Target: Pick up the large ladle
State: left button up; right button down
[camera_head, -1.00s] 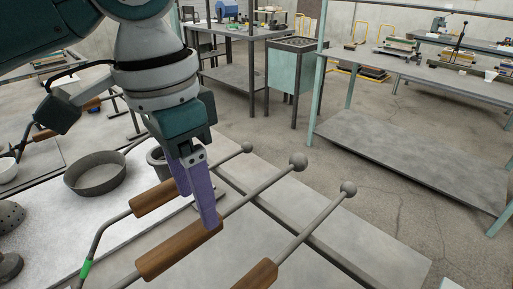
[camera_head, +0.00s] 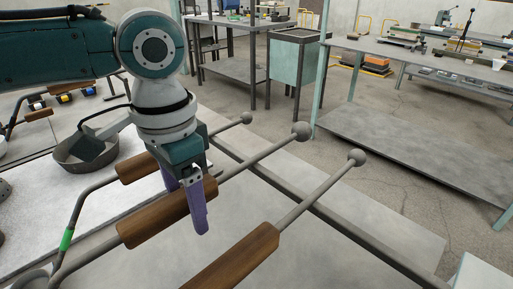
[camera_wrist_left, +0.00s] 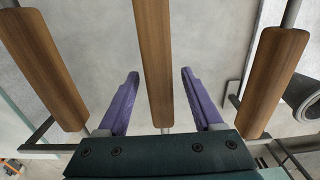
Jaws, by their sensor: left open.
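Three long rods with brown wooden grips lie side by side. The middle grip (camera_head: 150,222) looks thick, and its grey rod ends in a ball (camera_head: 301,131). I cannot tell from size alone which is the large ladle; the bowls are not clearly seen. My left gripper (camera_head: 188,207) is open, with its purple fingers on either side of the middle grip near its far end. In the left wrist view the middle grip (camera_wrist_left: 155,55) passes between the open fingers (camera_wrist_left: 160,75), with a gap on each side. My right gripper is not in view.
A neighbouring grip (camera_head: 135,167) belongs to a rod with a green band (camera_head: 67,238). Another grip (camera_head: 235,262) lies to the right. A dark round pan (camera_head: 75,160) sits on the left bench. A rail (camera_head: 345,228) runs under the rods.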

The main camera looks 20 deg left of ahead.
pick_arm(q)
jog(key=shift+f, duration=0.3)
grip_shut()
dwell(0.4)
dwell(0.7)
jog(key=shift+r, duration=0.15)
